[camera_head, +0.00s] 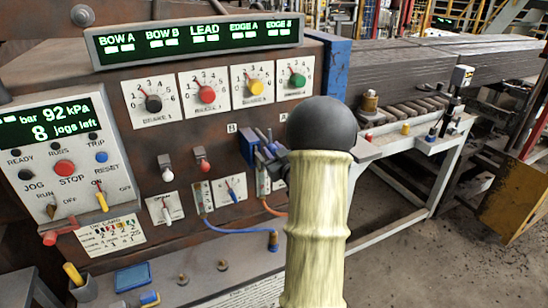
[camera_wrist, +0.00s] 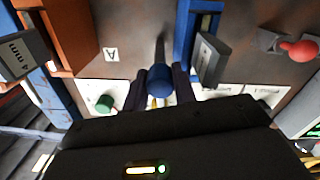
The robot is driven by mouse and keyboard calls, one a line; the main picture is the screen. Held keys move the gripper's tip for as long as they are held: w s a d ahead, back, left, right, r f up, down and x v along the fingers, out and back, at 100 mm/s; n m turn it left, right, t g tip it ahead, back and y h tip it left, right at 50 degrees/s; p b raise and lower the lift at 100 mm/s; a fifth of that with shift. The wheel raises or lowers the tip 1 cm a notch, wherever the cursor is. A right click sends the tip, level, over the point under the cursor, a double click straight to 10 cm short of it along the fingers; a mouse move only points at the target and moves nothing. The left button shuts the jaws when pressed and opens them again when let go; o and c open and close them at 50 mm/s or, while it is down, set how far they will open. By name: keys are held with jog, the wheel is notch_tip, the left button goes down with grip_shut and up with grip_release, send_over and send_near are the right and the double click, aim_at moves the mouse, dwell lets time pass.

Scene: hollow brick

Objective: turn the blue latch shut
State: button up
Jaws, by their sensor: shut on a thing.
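The blue latch (camera_wrist: 159,82) shows in the wrist view as a round blue end between my two dark fingers, with a dark narrow bar behind it against the brown panel. My gripper (camera_wrist: 160,86) is shut on it, with one finger on each side. In the head view my gripper (camera_head: 272,158) is at the right end of the panel, largely hidden behind my own arm. The latch cannot be made out clearly there, so its turn angle is hard to tell.
In the wrist view, a blue rail with a dark grey block (camera_wrist: 210,62) stands close right of the latch, and an orange block (camera_wrist: 70,35) stands left. A red knob (camera_wrist: 300,49) is far right. In the head view, dials and switches cover the panel (camera_head: 190,135); a blue cable (camera_head: 240,231) hangs below.

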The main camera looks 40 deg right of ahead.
jog(key=n+b, duration=0.2)
jog(key=b, duration=0.1)
jog(key=n+b, duration=0.2)
jog(key=b, duration=0.1)
jog(key=n+b, duration=0.1)
jog(key=b, duration=0.2)
jog(key=shift+f+n, duration=0.35)
jog(key=shift+n, duration=0.05)
jog(key=n+b, duration=0.6)
jog(key=b, duration=0.3)
jog(key=n+b, duration=0.2)
jog(key=b, duration=0.1)
jog(key=shift+n, duration=0.4)
jog(key=shift+r+n+b, duration=0.2)
jog(key=shift+n+b, duration=1)
jog(key=shift+b, duration=0.1)
jog(key=o, duration=0.7)
jog(key=shift+r, duration=0.1)
